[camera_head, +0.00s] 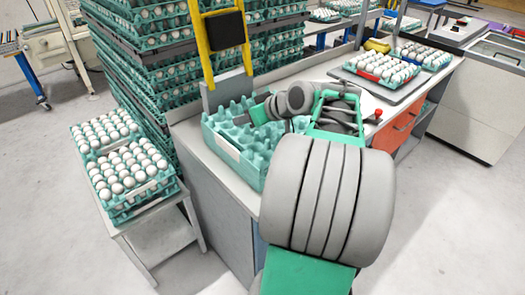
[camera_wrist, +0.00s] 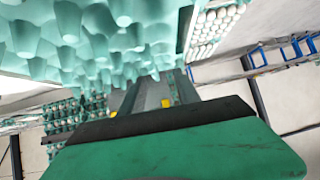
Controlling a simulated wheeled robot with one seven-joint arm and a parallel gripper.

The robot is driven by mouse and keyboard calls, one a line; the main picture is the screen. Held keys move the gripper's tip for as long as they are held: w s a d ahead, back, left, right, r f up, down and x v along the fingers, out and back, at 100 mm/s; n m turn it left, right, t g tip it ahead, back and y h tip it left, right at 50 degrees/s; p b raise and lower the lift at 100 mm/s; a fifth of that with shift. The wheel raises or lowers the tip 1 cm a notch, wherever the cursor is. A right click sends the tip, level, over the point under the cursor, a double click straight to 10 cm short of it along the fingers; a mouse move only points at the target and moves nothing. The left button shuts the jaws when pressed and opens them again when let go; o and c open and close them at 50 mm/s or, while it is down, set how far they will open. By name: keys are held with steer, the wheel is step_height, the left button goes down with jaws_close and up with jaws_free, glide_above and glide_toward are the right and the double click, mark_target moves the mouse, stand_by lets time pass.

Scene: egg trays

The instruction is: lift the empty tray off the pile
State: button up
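Empty teal egg trays (camera_head: 225,158) sit in a low pile on the left end of the counter, with a pale label on the front side. In the wrist view, teal tray cups and knobs (camera_wrist: 75,40) fill the upper left, very close to the camera. In the head view my arm's end reaches over the back right of the pile, and my own arm hides the fingers and part of the trays. I cannot tell whether the fingers touch or grip a tray.
Tall stacks of full egg trays (camera_head: 165,72) stand behind the counter. A yellow frame (camera_head: 206,55) rises just behind the pile. Egg trays (camera_head: 115,205) fill a low table at left. Another egg tray (camera_head: 372,80) lies farther right on the counter (camera_head: 436,72).

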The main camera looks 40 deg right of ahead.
steer(key=s+d+t+b, duration=0.1)
steer(key=d, duration=0.2)
steer(key=s+d+f, duration=0.1)
steer(key=s+d, duration=0.1)
steer(key=d, duration=0.2)
steer(key=s+d+f+t+b, duration=0.1)
steer(key=d, duration=0.2)
steer(key=shift+s+d+f+t+h+b, duration=0.25)
steer(key=shift+s+d+t+h+b, duration=0.05)
steer(key=shift+d+h, duration=0.1)
steer(key=shift+w, duration=0.35)
steer(key=p+x, duration=0.1)
steer(key=x, duration=0.6)
steer(key=shift+d, duration=0.1)
steer(key=shift+r, duration=0.1)
jaws_close()
